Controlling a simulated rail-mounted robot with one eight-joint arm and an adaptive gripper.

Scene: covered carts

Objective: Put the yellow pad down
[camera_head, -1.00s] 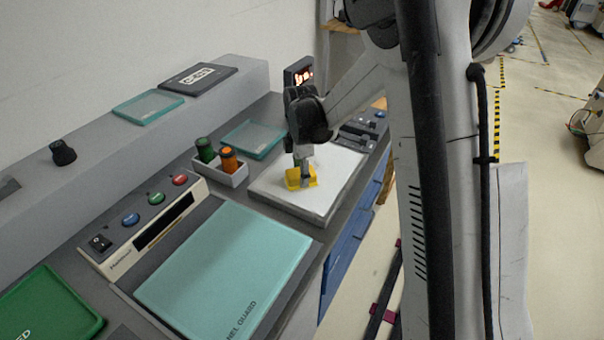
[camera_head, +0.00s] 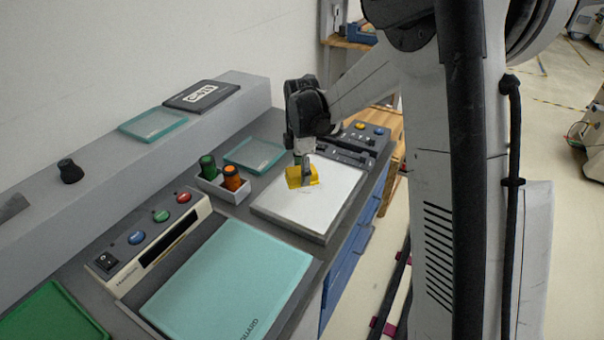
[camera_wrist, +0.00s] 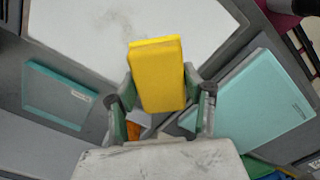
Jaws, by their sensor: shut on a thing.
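The yellow pad (camera_head: 295,180) is in my gripper (camera_head: 304,174), over the upper-left part of the white-topped panel (camera_head: 320,204). In the wrist view the yellow pad (camera_wrist: 157,72) sits between the two fingers of my gripper (camera_wrist: 160,108), with its broad face showing. The white surface (camera_wrist: 85,25) lies behind it. My gripper is shut on the pad. The head view does not clearly show whether the pad touches the white surface.
A white holder (camera_head: 222,190) with a green (camera_head: 208,166) and an orange (camera_head: 232,178) cylinder stands left of the panel. A teal tray (camera_head: 254,155) lies behind it. A large teal panel (camera_head: 228,275) is nearer. Dark controls (camera_head: 355,145) are beyond.

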